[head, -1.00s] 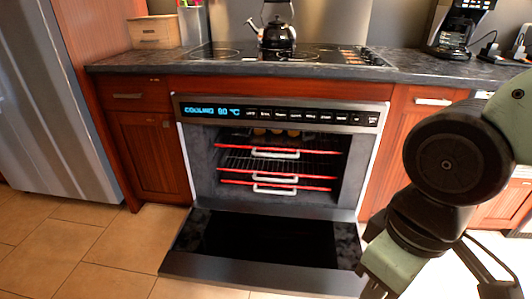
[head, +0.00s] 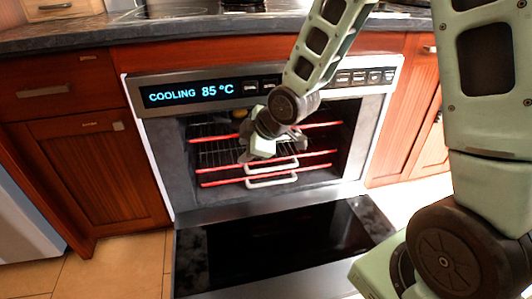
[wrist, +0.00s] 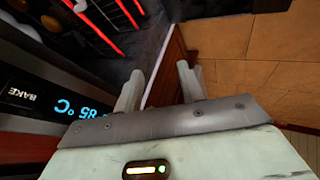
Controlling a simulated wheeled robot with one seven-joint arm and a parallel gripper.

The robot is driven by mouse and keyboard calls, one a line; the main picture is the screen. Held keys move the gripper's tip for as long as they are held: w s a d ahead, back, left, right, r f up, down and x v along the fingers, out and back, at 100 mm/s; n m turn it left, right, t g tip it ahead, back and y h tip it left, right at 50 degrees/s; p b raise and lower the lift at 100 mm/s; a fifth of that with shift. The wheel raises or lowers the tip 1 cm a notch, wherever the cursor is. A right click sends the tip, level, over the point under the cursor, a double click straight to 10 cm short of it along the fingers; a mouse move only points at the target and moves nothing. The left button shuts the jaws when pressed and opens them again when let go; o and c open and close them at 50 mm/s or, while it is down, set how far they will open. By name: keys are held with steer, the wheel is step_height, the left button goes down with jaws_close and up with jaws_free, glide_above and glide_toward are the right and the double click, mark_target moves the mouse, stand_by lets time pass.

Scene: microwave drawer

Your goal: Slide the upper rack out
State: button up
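The upper rack (head: 320,126) is a wire shelf with a red front bar, inside the open oven (head: 165,150). Its white handle is hidden behind my gripper (head: 270,148), which is at the oven mouth in front of the rack. In the wrist view my gripper (wrist: 160,86) has its two fingers apart with nothing between them. The red bars show at the upper left of that view, off to the side of the fingers. I cannot tell whether my gripper touches the rack.
Lower racks with red bars and white handles (head: 272,182) sit below. The oven door (head: 280,245) is folded down in front. The display panel (head: 200,92) reads COOLING 85 °C. Wooden cabinets (head: 90,170) flank the oven, and tiled floor (head: 130,265) is clear at left.

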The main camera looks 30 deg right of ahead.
steer(key=w+d+f+n+t+b, duration=0.4)
steer(key=d+f, duration=0.4)
steer(key=d, duration=0.4)
steer(key=w+d+f+n+t+b, duration=0.1)
steer(key=w+d+f+t+b, duration=0.4)
steer(key=d+f, duration=0.5)
steer(key=shift+h, duration=0.4)
steer(key=b+x, duration=0.2)
steer(key=x, duration=0.2)
steer(key=d+r+b+x, duration=0.1)
steer(key=b+x, duration=0.1)
steer(key=x, duration=0.3)
steer(key=b+x, duration=0.2)
steer(key=x, duration=0.3)
steer(key=shift+w+d+r, duration=0.2)
steer(key=shift+d+r, duration=0.15)
steer(key=shift+r, duration=0.05)
steer(key=shift+w+a+b, duration=0.1)
steer(key=shift+w+b, duration=0.35)
steer(key=shift+w, duration=0.25)
steer(key=shift+c, duration=0.3)
jaws_close()
steer(key=shift+s+f, duration=0.1)
